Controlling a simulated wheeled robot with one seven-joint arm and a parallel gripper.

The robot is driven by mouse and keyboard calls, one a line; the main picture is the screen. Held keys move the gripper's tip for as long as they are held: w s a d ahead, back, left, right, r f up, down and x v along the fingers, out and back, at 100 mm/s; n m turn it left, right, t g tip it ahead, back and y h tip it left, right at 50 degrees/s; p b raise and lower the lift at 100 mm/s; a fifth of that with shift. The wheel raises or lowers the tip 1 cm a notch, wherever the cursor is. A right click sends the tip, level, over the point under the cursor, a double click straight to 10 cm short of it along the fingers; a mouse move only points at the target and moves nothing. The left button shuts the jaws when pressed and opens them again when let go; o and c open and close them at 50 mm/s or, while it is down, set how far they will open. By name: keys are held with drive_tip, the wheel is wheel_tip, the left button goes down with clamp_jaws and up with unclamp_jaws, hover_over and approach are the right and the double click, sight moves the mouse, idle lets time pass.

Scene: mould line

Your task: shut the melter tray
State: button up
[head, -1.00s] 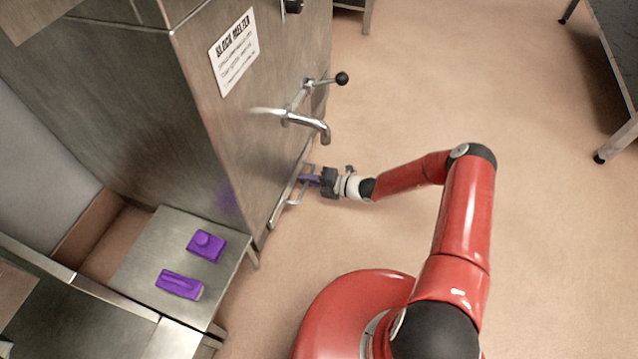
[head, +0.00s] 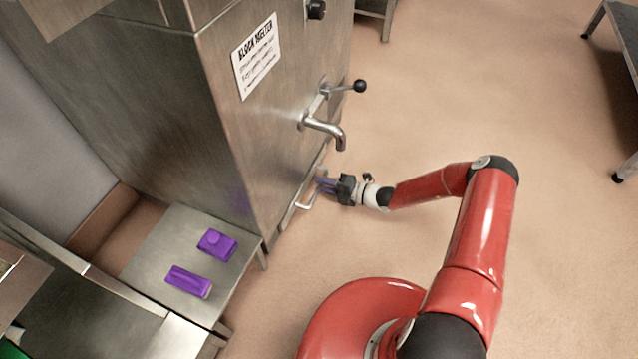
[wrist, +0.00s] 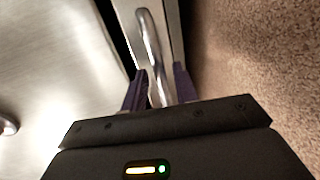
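The block melter (head: 235,130) is a tall steel cabinet in the head view. Its tray (head: 290,212) is a narrow steel front low on the cabinet, with a bar handle (head: 306,203). My gripper (head: 325,186) is at that tray front, beside the handle. In the wrist view, the two purple fingers (wrist: 158,88) stand apart, one on each side of the silver handle (wrist: 149,42), with small gaps to it. A dark strip runs along the left edge of the tray front (wrist: 175,35). How far the tray stands out is hard to tell.
Above the tray, a spout (head: 325,127) and a black-knobbed lever (head: 345,88) stick out from the cabinet. A low steel table (head: 190,238) at left holds two purple blocks (head: 217,243).

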drive_tip(key=v, duration=0.5)
drive_tip(key=shift+s+d, duration=0.1)
drive_tip(key=shift+d, duration=0.2)
drive_tip(key=shift+p, duration=0.3)
drive_tip(key=s+d+r+n+g+h+p, duration=0.25)
drive_tip(key=r+n, duration=0.55)
drive_tip(key=r, duration=0.4)
drive_tip(key=s+d+r+n+g+h+p, duration=0.1)
drive_tip(key=s+r+n+h, duration=0.2)
drive_tip(key=r+n, duration=0.65)
drive_tip(key=s+d+r+n+g+h+p, duration=0.25)
drive_tip(key=r+n, duration=0.45)
drive_tip(key=r, duration=0.7)
drive_tip(key=s+d+r+n+t+h+p, duration=0.2)
drive_tip(key=s+d+r+n+t+h, duration=0.1)
drive_tip(key=s+r+n, duration=0.4)
drive_tip(key=s+d+r+n+t+h+p, duration=0.2)
drive_tip(key=s+r+n, duration=0.6)
drive_tip(key=s+r, duration=0.5)
drive_tip(key=d+r+t+h, duration=0.1)
drive_tip(key=d, duration=0.1)
drive_tip(key=shift+d+r+t+h+p, duration=0.25)
drive_tip(key=shift+d+t+h+p, duration=0.05)
drive_tip(key=shift+d+t+h, duration=0.1)
